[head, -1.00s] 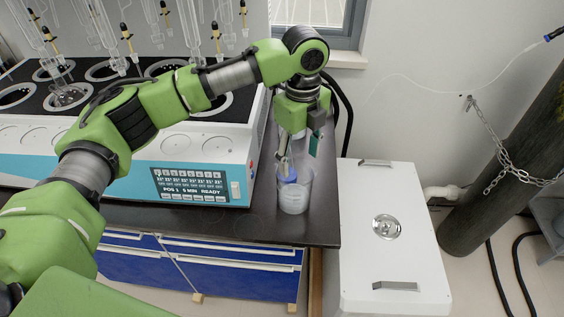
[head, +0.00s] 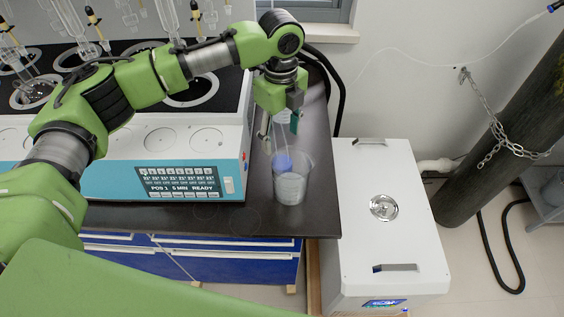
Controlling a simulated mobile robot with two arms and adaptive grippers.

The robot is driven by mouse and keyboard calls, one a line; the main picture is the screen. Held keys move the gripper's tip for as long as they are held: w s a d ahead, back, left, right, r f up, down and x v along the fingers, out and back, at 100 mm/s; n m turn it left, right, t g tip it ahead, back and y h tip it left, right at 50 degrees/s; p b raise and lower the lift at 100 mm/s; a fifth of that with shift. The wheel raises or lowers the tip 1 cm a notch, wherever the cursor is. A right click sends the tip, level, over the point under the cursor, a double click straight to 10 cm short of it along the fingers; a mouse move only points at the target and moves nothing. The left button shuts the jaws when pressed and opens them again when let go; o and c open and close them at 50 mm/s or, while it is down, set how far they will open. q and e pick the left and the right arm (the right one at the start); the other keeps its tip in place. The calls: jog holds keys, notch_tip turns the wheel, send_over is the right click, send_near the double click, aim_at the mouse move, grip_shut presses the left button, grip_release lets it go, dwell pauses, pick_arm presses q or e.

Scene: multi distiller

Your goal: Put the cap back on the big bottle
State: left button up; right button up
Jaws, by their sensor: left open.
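A blue cap (head: 282,162) shows at the rim of a clear beaker (head: 292,187) at the right end of the dark bench. I cannot tell whether the cap is inside the beaker or just behind it. My left gripper (head: 280,131) is open above and behind the beaker. Its fingers are spread apart, with nothing clearly held. A faint clear shape shows between the fingers, but I cannot tell if it is the big bottle. My right gripper is not in view.
The distiller (head: 185,165), with its display panel and glassware, fills the bench to the left of the beaker. A white box (head: 385,215) stands on the floor right of the bench. The dark bench top (head: 240,220) is bare in front of the beaker.

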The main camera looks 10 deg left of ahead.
pick_arm(q)
jog(key=shift+f, duration=2.05)
jog(key=shift+f, duration=0.1)
notch_tip(320, 180, down, 5)
jog(key=shift+d+p, duration=0.15)
jog(key=shift+p, duration=0.55)
jog(key=c, duration=0.8)
